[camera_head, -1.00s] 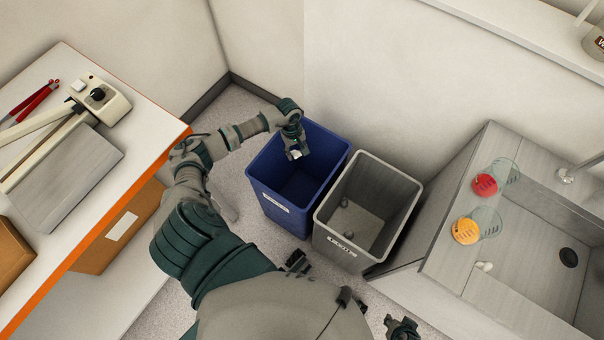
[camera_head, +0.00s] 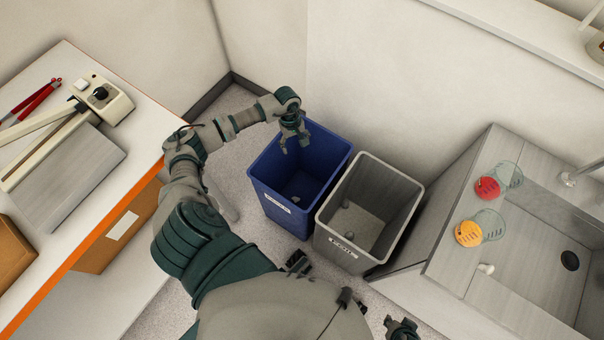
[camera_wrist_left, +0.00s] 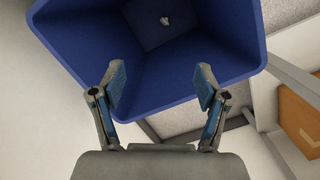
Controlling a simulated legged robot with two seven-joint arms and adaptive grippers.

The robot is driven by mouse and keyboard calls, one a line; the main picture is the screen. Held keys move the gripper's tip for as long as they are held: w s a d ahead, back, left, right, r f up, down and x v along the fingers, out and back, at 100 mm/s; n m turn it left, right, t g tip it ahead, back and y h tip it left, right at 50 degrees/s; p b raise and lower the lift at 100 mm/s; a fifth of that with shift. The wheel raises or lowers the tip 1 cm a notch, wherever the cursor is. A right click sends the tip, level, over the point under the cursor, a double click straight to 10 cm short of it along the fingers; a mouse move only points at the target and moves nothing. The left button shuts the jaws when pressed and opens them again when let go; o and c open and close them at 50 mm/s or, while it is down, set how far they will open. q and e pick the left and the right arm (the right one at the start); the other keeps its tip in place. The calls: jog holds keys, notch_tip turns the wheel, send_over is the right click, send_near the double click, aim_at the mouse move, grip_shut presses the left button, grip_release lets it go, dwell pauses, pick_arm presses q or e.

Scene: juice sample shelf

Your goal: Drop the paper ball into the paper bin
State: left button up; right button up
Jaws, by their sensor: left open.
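The blue bin (camera_head: 318,150) stands on the floor by the wall, with a white label on its front too small to read. The paper ball is a small white lump on the blue bin's floor, seen in the left wrist view (camera_wrist_left: 165,20) and as a small pale spot in the head view (camera_head: 295,199). My left gripper (camera_head: 293,148) is open and empty, above the blue bin's back left part. In the left wrist view its fingers (camera_wrist_left: 160,88) are spread wide with nothing between them. My right gripper (camera_head: 402,328) shows only partly at the bottom edge.
A grey bin (camera_head: 405,185) stands directly right of the blue one, with small lumps inside. A white table with an orange edge (camera_head: 85,238) is at left. A grey sink counter (camera_head: 450,255) with red and orange cups is at right.

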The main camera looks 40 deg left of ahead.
pick_arm(q)
notch_tip(320, 180, up, 7)
jog(key=a, duration=0.1)
jog(key=shift+a, duration=0.15)
jog(key=shift+w+a, duration=0.1)
jog(key=shift+a, duration=0.1)
jog(key=shift+f, duration=0.15)
